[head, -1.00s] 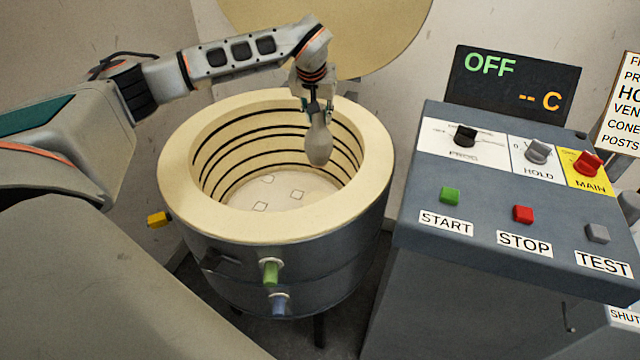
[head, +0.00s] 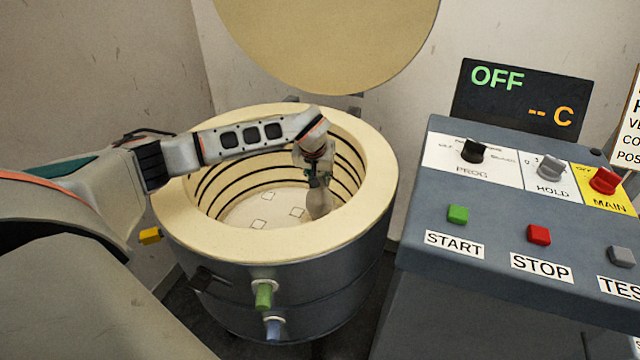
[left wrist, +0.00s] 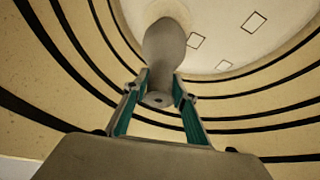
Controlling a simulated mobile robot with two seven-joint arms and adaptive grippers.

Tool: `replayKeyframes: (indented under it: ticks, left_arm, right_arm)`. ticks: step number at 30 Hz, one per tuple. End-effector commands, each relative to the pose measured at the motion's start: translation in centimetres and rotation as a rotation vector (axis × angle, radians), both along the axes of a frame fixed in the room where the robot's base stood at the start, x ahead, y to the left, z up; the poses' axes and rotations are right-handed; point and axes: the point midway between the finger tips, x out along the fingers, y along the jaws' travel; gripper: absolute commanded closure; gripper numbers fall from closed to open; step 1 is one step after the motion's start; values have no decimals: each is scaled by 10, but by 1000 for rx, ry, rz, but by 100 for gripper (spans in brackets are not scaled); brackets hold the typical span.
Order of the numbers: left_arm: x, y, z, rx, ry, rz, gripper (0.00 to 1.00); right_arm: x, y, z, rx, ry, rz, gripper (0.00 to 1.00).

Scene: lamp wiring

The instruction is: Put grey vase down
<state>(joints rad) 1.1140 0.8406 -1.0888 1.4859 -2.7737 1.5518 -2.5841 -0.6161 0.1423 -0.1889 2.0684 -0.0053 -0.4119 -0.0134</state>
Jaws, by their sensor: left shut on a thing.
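The grey vase (head: 318,203) is inside the round kiln (head: 180,215), toward the right side of its chamber, low near the floor. My left gripper (head: 316,182) reaches down into the kiln and is shut on the vase's narrow neck. In the left wrist view the vase (left wrist: 165,50) sits between the two fingers (left wrist: 158,92), its body toward the pale kiln floor (left wrist: 222,35). I cannot tell whether its base touches the floor. Square outlines are marked on the floor. My right gripper is not in view.
The kiln's thick cream rim surrounds the arm, and dark coils line the wall close to the gripper. The round lid (head: 325,40) stands open behind. A control panel (head: 500,225) with START, STOP and TEST buttons is at right; its display (head: 515,95) reads OFF.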

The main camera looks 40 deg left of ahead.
Motion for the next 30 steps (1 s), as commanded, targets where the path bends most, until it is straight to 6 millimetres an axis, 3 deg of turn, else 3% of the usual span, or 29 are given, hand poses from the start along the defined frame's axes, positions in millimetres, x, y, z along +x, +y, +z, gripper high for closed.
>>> replayKeyframes:
  ticks: [1,3,15,16,17,30]
  left_arm:
    - [-1,-1,-12,-2,5,-1,100]
    - [0,-1,-18,0,2,-1,100]
    - [1,0,-19,0,-2,0,100]
    - [0,0,-20,0,1,0,66]
    - [0,0,-20,0,1,0,58]
    - [-1,0,-14,0,-1,-1,57]
  right_arm:
    - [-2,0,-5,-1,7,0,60]
    - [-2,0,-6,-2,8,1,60]
    - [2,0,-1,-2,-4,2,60]
    - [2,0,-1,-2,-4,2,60]
    - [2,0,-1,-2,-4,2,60]
    - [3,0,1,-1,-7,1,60]
